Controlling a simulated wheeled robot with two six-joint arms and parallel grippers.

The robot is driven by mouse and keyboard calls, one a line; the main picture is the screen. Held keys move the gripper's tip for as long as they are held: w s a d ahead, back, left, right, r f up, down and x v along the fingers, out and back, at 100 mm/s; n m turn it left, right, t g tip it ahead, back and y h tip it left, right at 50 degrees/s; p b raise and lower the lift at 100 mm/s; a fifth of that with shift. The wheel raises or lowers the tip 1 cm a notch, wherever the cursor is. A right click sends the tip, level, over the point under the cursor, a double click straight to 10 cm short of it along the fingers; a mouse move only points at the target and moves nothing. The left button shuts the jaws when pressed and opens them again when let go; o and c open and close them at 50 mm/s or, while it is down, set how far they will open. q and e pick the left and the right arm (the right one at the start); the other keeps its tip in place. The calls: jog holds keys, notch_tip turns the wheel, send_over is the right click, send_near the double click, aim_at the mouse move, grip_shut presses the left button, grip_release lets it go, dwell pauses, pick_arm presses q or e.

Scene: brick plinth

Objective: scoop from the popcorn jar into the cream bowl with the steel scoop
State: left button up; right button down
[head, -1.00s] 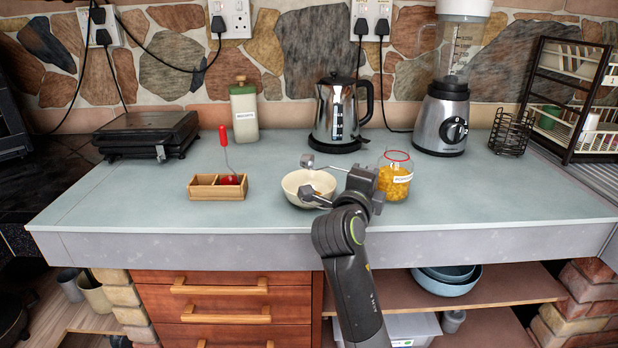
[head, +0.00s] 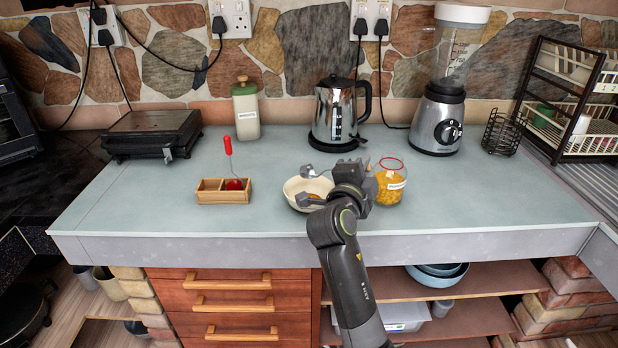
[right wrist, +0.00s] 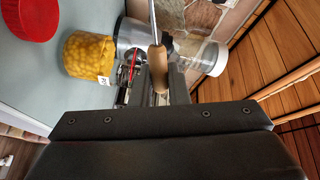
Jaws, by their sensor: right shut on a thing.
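The cream bowl (head: 290,186) stands on the counter, partly covered by my right arm, with a small yellow-orange patch inside. The jar also shows in the right wrist view (right wrist: 90,57). There my right gripper (right wrist: 156,82) is shut on the wooden handle of the steel scoop (right wrist: 158,66). The scoop's metal shaft runs out of the top of that view; I cannot make out its load. My left gripper is not in view.
A wooden box (head: 210,196) with a red-handled tool stands left of the bowl. A kettle (head: 336,115) and a blender (head: 437,120) stand behind. A red disc (right wrist: 30,18) lies on the counter in the right wrist view. The counter's front left is clear.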

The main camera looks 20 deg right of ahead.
jog(key=w+a+r+n+p, duration=0.2)
jog(key=w+a+r+n, duration=0.5)
jog(key=n, duration=0.7)
jog(key=shift+w+a+n+t+p, duration=0.35)
jog(key=shift+w+a, duration=0.95)
jog(key=shift+a, duration=0.9)
jog(key=shift+r, duration=0.1)
